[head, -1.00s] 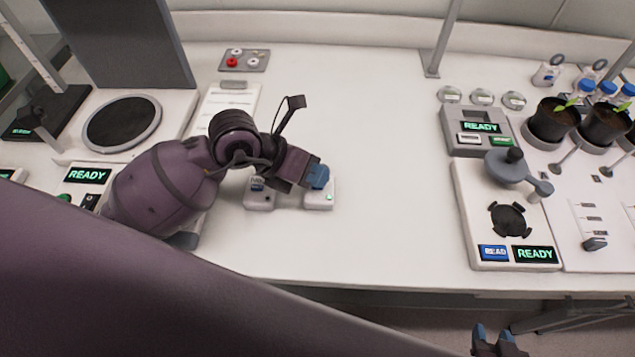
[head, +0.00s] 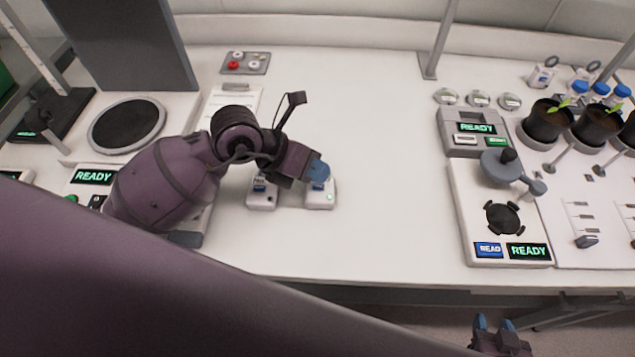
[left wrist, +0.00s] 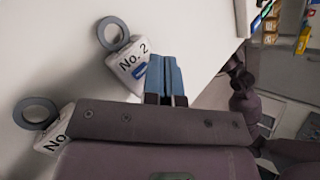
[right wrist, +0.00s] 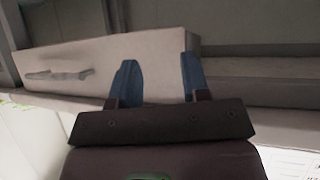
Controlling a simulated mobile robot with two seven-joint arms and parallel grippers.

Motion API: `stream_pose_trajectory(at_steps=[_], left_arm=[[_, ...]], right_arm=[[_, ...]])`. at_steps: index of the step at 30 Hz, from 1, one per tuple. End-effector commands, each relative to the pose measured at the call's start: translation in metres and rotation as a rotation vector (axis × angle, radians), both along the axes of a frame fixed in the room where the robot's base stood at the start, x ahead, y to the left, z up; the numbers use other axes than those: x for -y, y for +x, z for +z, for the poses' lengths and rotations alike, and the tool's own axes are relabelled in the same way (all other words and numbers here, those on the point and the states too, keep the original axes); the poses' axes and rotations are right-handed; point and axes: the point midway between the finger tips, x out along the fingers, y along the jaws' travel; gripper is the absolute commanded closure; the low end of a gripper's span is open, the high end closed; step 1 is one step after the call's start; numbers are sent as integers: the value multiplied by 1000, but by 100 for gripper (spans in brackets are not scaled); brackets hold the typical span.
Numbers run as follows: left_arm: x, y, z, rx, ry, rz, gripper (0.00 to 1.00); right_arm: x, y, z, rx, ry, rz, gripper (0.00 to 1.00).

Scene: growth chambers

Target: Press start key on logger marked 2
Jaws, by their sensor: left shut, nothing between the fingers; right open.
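Two small white loggers stand side by side on the bench, left of the middle. The logger marked No. 2 (left wrist: 128,62) shows in the left wrist view with a grey ring and a blue key. In the head view the right-hand logger (head: 322,200) is partly covered by my left gripper (head: 319,172), which is shut and empty above it. The left wrist view shows its blue fingers (left wrist: 166,80) just beside the No. 2 logger; I cannot tell whether they touch it. The other logger (head: 262,199) is partly hidden by my gripper. My right gripper (head: 498,330) is open and empty, below the bench's front edge.
A clipboard (head: 222,105) and a small panel with a red button (head: 245,63) lie behind my left arm. The bench middle is clear.

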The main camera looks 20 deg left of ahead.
Motion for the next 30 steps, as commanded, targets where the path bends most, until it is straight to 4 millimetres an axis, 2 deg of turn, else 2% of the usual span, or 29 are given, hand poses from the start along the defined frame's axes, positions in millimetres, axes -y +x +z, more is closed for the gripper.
stream_pose_trajectory(at_steps=[10,30], left_arm=[[0,0,5,2,1,0,100],[0,0,50,2,1,0,100]], right_arm=[[1,1,5,5,-2,2,57],[3,11,56,51,-11,8,57]])
